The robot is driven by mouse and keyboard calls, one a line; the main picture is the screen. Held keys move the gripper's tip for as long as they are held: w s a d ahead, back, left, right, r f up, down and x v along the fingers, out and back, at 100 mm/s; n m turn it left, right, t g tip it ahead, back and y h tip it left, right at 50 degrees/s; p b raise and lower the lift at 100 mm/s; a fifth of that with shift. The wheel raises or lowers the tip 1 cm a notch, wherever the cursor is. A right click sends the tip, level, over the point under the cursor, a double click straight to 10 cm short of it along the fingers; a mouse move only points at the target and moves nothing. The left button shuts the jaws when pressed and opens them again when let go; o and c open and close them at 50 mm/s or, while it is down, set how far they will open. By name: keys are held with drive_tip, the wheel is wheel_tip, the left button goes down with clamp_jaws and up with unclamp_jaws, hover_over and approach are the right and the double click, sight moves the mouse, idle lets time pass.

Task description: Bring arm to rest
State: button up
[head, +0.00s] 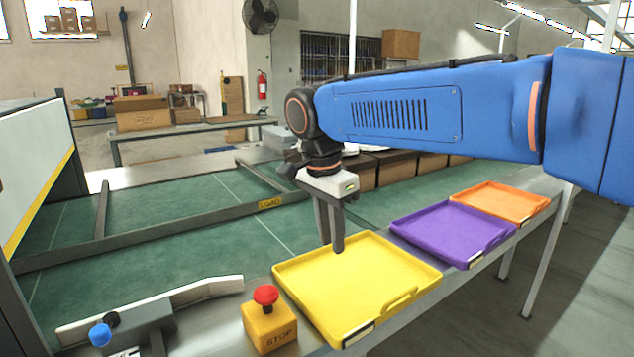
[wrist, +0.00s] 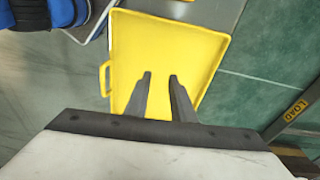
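My blue arm (head: 400,105) reaches in from the right in the head view and bends down at the wrist. My gripper (head: 332,240) points down over the yellow tray (head: 405,262), above its far left part. In the wrist view my gripper (wrist: 160,76) shows two fingers with a gap between them and nothing held. The yellow tray (wrist: 205,45) lies beneath them and looks empty. The exact height of the fingertips above the tray is hard to tell.
A purple tray (head: 445,230) and an orange tray (head: 500,202) lie beyond the yellow one, both empty. A yellow stop box (head: 268,330) with a red button stands left of the yellow tray. Brown boxes (head: 395,170) line the back. Green belt (head: 160,205) lies left.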

drive_tip(key=s+d+f+n+t, duration=0.1)
drive_tip(key=s+d+f+n, duration=0.2)
drive_tip(key=s+d+f, duration=0.2)
drive_tip(key=s+d+f+n+t, duration=0.1)
drive_tip(key=s+d+f+n, duration=0.3)
drive_tip(key=s+d, duration=0.4)
drive_tip(key=s+d+f+n+t+y, duration=0.1)
drive_tip(key=s+d+f+n, duration=0.2)
drive_tip(key=d, duration=1)
drive_tip(key=s+f, duration=0.3)
drive_tip(key=shift+s+f+n+t, duration=0.15)
drive_tip(key=shift+n+t, duration=0.15)
drive_tip(key=shift+t, duration=0.1)
